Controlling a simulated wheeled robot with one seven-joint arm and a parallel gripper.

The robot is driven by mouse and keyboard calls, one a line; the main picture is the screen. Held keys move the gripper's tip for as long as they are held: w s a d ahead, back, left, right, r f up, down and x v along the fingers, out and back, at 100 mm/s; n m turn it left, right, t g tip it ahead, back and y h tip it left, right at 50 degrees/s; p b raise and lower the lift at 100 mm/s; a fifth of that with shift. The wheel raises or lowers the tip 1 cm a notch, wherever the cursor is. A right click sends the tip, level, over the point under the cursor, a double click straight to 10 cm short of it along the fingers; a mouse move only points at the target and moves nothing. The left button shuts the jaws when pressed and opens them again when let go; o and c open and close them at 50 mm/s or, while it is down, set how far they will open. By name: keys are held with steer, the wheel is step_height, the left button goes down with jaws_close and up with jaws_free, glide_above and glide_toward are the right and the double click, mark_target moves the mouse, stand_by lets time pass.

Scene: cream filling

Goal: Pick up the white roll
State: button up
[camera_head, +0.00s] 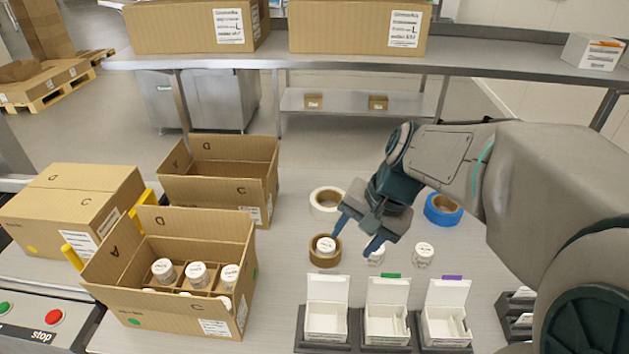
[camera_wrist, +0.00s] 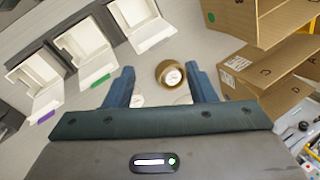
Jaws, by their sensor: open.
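The white roll (camera_head: 317,209) lies flat on the grey table, left of my arm in the head view. It is not visible in the wrist view. My gripper (camera_head: 356,237) is open with nothing held, its fingers pointing down to the table side nearer the camera than the white roll. In the wrist view my open gripper (camera_wrist: 160,70) has a brown roll (camera_wrist: 172,86) between and beyond its fingertips. That brown roll (camera_head: 325,263) has a white-lidded jar standing in its middle.
A blue roll (camera_head: 444,215) lies right of my wrist. Two small jars, one (camera_head: 424,250) at the right, stand near my fingers. Three open white boxes (camera_head: 326,320) line the front. Cardboard boxes, one holding jars (camera_head: 215,312), fill the left.

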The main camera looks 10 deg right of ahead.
steer(key=w+f+m+y+b, duration=0.3)
steer(key=w+f+m, duration=0.15)
steer(key=w, duration=0.35)
steer(key=m+t+y+b, duration=0.5)
steer(key=m+t+b, duration=0.1)
steer(key=m, duration=0.8)
glide_toward(323, 207)
steer(key=x, duration=0.3)
steer(key=shift+w+d+r+p, duration=0.1)
steer(key=shift+w+p, duration=0.2)
steer(key=x, duration=0.5)
steer(key=shift+s+a+f+p, duration=0.2)
steer(key=shift+a+p, duration=0.15)
steer(key=shift+a, duration=0.05)
jaws_close()
